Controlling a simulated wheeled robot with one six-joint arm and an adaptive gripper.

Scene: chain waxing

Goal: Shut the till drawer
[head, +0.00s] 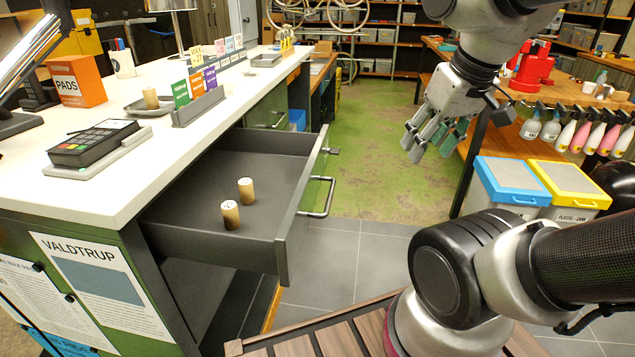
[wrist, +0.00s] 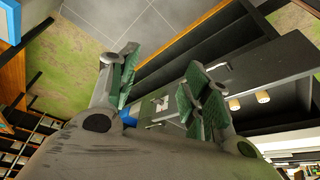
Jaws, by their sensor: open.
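The till drawer (head: 290,215) stands pulled out from the white-topped counter (head: 150,165), with a bar handle (head: 321,197) on its green-edged front. Two small tan rolls (head: 230,214) stand upright inside it. My gripper (head: 427,140) is open and empty in the air, to the right of the drawer front and apart from it. In the wrist view the green-padded fingers (wrist: 160,90) are spread, and the two rolls (wrist: 262,97) show beyond them at the right. The drawer's inner end is hidden under the counter top.
A card terminal (head: 95,142), an orange box (head: 76,80) and card racks (head: 198,95) stand on the counter. Blue-lidded (head: 512,180) and yellow-lidded (head: 569,184) bins stand at the right below a bench with hanging bottles. The floor between drawer and bins is clear.

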